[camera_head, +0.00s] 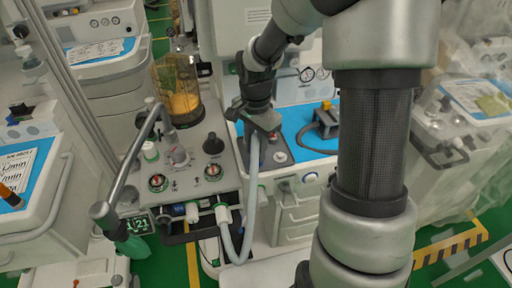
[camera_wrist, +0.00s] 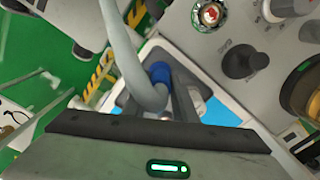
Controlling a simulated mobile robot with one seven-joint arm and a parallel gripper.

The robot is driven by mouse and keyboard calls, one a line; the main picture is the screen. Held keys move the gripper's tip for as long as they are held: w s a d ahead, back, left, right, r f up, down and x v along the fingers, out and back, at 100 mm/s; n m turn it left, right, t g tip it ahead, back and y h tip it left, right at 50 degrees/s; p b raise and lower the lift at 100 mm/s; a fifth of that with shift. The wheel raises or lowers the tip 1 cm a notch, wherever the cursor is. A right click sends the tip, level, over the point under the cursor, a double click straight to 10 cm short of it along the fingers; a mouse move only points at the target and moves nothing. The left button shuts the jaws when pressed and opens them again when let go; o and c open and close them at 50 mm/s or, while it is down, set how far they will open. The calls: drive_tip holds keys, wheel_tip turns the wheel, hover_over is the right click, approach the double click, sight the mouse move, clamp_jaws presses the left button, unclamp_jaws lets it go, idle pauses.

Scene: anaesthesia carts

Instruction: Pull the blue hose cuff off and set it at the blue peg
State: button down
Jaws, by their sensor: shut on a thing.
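My gripper (camera_head: 260,124) points down over the blue-topped cart beside the machine's control panel. It is shut on the blue hose cuff (camera_wrist: 160,72), which shows between the fingers in the wrist view. The pale grey hose (camera_head: 253,185) hangs from the gripper, loops low in front of the machine and rises to a white port (camera_head: 222,213). It also shows in the wrist view (camera_wrist: 122,45). A port with a blue ring (camera_head: 192,211) to the left has no hose on it. I cannot make out the blue peg; my gripper may hide it.
A dark device with a yellow part (camera_head: 326,122) lies to the right. The panel's knobs (camera_head: 213,145) and a clear canister (camera_head: 178,92) stand to the left.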

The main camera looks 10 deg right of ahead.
drive_tip(key=shift+f+b, duration=0.55)
drive_tip(key=shift+f, duration=0.25)
drive_tip(key=c, duration=1.4)
unclamp_jaws()
drive_tip(key=shift+o, duration=0.2)
drive_tip(key=shift+r, duration=0.1)
wheel_tip(320, 180, up, 17)
drive_tip(key=p, duration=0.3)
drive_tip(key=shift+r, duration=0.2)
